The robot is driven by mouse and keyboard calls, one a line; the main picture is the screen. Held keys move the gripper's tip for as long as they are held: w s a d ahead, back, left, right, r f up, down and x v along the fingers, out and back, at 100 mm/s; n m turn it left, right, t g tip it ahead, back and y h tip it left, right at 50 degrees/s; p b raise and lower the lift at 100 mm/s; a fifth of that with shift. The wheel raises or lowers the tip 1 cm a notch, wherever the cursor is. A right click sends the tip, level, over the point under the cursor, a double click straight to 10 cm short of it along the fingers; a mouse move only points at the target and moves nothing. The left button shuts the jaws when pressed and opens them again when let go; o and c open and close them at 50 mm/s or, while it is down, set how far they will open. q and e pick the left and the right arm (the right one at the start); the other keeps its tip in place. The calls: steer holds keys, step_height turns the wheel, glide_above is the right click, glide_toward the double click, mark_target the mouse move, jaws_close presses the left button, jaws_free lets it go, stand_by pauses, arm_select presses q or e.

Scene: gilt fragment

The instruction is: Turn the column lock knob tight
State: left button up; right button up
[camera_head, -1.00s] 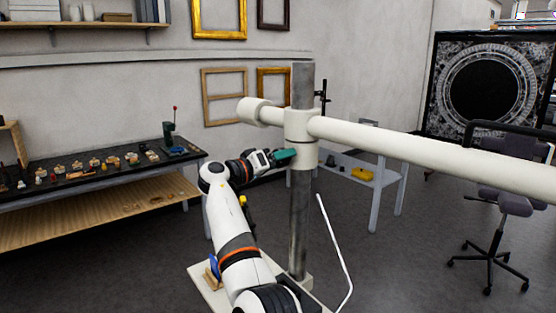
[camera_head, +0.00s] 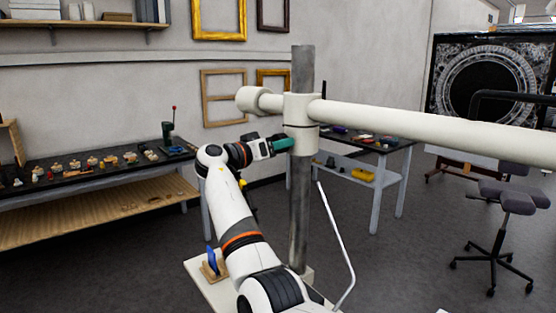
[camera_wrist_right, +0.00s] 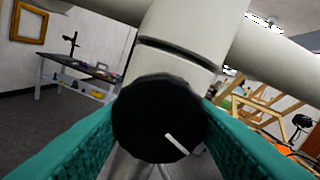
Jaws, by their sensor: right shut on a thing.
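The column lock knob (camera_wrist_right: 158,118) is a round black knob with a white line pointing to the lower right, on the pale collar in the right wrist view. My right gripper (camera_head: 285,145) has teal fingers, which lie on both sides of the knob and are shut on it. In the head view, the gripper reaches the left side of the white collar (camera_head: 300,112) and hides the knob. The collar sits on the upright grey metal column (camera_head: 299,210) and carries a long white horizontal boom (camera_head: 420,122). My left gripper is not in view.
A black-topped workbench (camera_head: 100,165) with small items stands at left. A side table (camera_head: 375,147) with tools stands behind the column. An office chair (camera_head: 510,195) is at right. The column rises from a pale base (camera_head: 200,272). Open floor lies between column and chair.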

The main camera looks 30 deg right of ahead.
steer(key=shift+f+m+b, duration=0.25)
steer(key=shift+m+b, duration=0.5)
steer(key=shift+m, duration=0.25)
steer(key=m+b, duration=0.1)
steer(key=m, duration=0.1)
steer(key=shift+r+m, duration=0.1)
steer(key=shift+m, duration=0.3)
steer(key=m+b, duration=0.1)
steer(key=m, duration=0.2)
steer(key=shift+w+r+m, duration=0.1)
steer(key=shift+w+m, duration=0.05)
steer(key=shift+m, duration=0.15)
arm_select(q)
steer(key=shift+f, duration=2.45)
arm_select(e)
steer(key=shift+m+g+h, duration=0.4)
steer(key=shift+m+g, duration=0.1)
steer(key=shift+m, duration=1.4)
steer(key=o, duration=0.9)
steer(key=shift+o, duration=0.4)
steer(key=shift+a, duration=0.1)
